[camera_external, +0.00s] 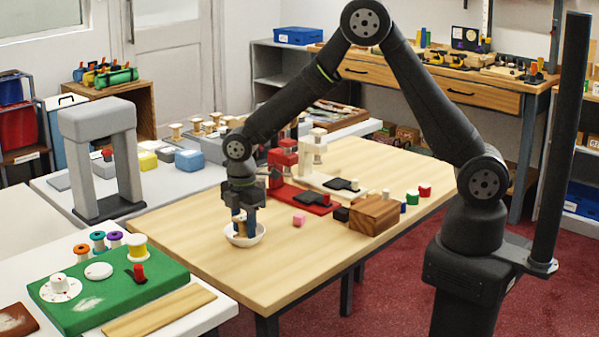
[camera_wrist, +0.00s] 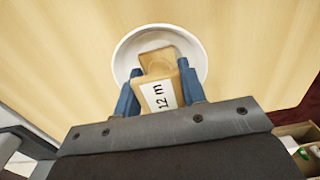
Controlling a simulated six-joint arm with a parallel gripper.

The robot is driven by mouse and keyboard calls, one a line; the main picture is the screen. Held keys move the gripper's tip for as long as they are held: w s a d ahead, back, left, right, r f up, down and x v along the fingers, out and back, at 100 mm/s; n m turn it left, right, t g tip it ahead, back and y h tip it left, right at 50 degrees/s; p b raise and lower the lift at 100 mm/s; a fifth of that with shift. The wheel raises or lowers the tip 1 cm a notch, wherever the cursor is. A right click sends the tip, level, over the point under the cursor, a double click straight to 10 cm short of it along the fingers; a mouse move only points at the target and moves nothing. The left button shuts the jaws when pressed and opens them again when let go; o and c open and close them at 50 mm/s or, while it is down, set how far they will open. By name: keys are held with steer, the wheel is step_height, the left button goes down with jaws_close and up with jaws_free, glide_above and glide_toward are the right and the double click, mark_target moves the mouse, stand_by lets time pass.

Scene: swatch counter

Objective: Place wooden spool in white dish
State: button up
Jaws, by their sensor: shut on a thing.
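The wooden spool (camera_wrist: 155,72) is tan with a white label reading "12 m". My gripper (camera_external: 244,222) is shut on it, with one blue finger on each side in the wrist view (camera_wrist: 160,95). The white dish (camera_external: 256,239) is round and stands on the wooden table. The spool (camera_external: 240,230) is at the dish, its lower end inside the rim outline in the external view. The dish also shows behind the spool in the wrist view (camera_wrist: 196,50). I cannot tell whether the spool touches the dish floor.
Farther right are a wooden block (camera_external: 374,215) and small coloured pieces. A red device (camera_external: 285,175) and a cream one (camera_external: 314,160) stand behind. The table's front left (camera_external: 215,255) is clear.

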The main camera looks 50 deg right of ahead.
mark_target(244, 217)
steer(key=shift+f, duration=0.15)
steer(key=o, duration=0.7)
step_height(244, 217, up, 12)
steer(key=shift+r, duration=0.2)
steer(key=shift+f, duration=0.15)
